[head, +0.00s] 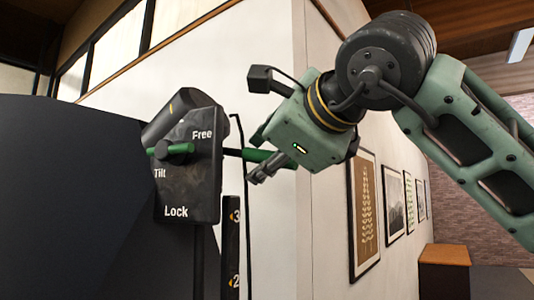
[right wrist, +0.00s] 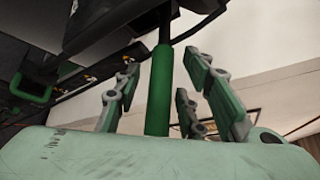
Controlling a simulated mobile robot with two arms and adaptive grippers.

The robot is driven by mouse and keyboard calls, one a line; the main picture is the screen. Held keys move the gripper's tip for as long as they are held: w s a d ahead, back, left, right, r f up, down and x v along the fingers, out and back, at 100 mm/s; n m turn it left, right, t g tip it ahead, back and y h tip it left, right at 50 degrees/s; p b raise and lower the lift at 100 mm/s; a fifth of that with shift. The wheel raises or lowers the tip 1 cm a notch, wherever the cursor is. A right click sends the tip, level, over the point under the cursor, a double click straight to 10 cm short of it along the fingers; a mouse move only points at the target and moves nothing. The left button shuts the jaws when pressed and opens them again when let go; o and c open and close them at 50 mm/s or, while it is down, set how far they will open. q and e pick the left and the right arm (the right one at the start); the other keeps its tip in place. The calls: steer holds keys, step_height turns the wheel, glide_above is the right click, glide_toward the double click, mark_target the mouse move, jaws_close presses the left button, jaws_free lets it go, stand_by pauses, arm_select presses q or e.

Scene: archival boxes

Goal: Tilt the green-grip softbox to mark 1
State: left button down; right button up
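The softbox (head: 70,200) is a large dark panel filling the left of the head view. Its green grip (head: 250,154) sticks out to the right of a black bracket plate (head: 190,175) printed Free, Tilt and Lock. A green lever (head: 175,148) crosses the plate, between the Free and Lock words. A black scale strip (head: 232,245) below shows marks 3 and 2; mark 1 is not visible. My right gripper (head: 266,160) is at the grip's outer end. In the right wrist view the green grip (right wrist: 159,90) stands between its open fingers, with gaps on both sides. My left gripper is out of view.
A white wall corner (head: 275,60) stands behind the bracket. Framed pictures (head: 364,210) hang on the wall at right, above a brown wooden box or cabinet (head: 444,270). A thin black rod or cable (head: 248,220) hangs beside the scale.

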steer(key=shift+s+d+r, duration=0.15)
steer(key=shift+s, duration=0.25)
steer(key=shift+c, duration=1.1)
steer(key=shift+w, duration=0.1)
steer(key=c, duration=0.4)
jaws_close()
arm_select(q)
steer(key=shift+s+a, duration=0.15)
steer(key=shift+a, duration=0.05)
